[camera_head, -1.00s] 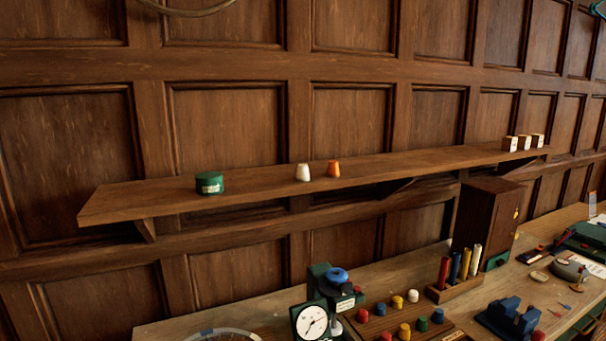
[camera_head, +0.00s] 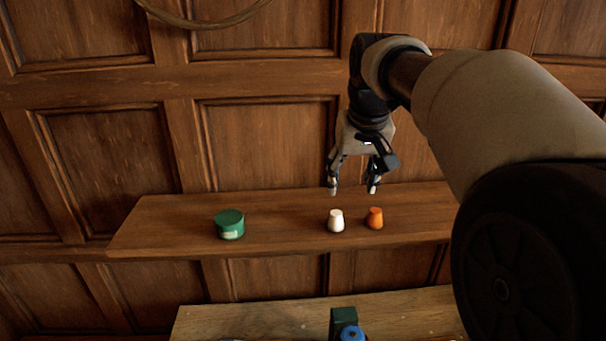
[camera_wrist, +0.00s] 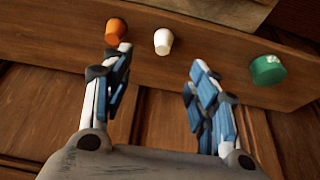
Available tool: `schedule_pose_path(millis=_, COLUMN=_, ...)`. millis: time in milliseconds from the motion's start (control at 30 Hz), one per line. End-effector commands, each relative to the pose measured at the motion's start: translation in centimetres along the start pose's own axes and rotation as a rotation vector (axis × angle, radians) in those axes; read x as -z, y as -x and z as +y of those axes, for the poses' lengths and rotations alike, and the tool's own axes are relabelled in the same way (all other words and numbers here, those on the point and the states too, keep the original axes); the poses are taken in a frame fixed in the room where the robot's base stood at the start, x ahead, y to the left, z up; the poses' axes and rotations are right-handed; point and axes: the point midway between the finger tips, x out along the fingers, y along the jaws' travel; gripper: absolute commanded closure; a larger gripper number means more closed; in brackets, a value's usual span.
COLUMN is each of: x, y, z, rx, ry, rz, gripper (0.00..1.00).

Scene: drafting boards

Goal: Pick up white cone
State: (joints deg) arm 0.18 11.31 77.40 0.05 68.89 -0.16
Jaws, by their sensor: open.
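The white cone (camera_head: 336,221), a small blunt-topped piece, stands upright on the wooden wall shelf (camera_head: 170,232). The orange cone (camera_head: 374,218) stands just to its right in the head view. My gripper (camera_head: 352,190) is open and empty, pointing down above the shelf, close to the two cones and apart from them. In the wrist view the white cone (camera_wrist: 163,41) shows beyond the gap between my fingers (camera_wrist: 155,62), with the orange cone (camera_wrist: 116,30) near the left finger. Nothing hides the white cone.
A green round tin (camera_head: 229,224) stands on the shelf left of the cones; it also shows at right in the wrist view (camera_wrist: 267,70). The panelled wall (camera_head: 262,145) rises behind the shelf. A bench (camera_head: 260,320) lies below, with a blue-topped device (camera_head: 350,331).

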Motion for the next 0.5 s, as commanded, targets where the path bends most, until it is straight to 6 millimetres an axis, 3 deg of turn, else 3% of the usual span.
schedule_pose_path(millis=167, x=0.9, y=-0.8, z=-0.1, rx=0.001, ry=0.001, rz=-0.001, gripper=0.46)
schedule_pose_path(millis=500, x=0.9, y=-8.1, z=0.0, rx=0.001, ry=0.000, rz=-0.003, gripper=0.46)
